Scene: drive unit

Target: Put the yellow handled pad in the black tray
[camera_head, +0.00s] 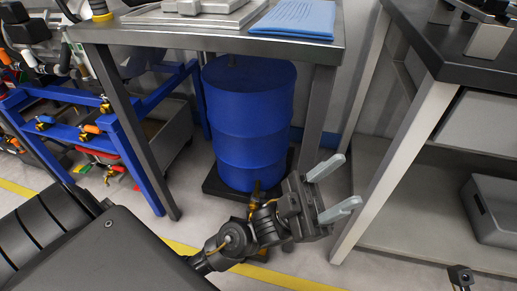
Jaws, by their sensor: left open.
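I cannot make out a yellow handled pad or the black tray of the task in this view. My left gripper (349,180) is in the lower middle, with its two pale grey fingers spread apart and nothing between them. It is in front of the blue drum and to its right, below the height of the workbench top. My right gripper is not clearly in view.
A grey workbench (200,34) carries a blue folded cloth or pad (296,18) and a metal plate. A blue drum (248,120) stands beneath it on a dark base. A dark-topped bench (440,50) stands at right, with a grey bin (490,212) on its lower shelf.

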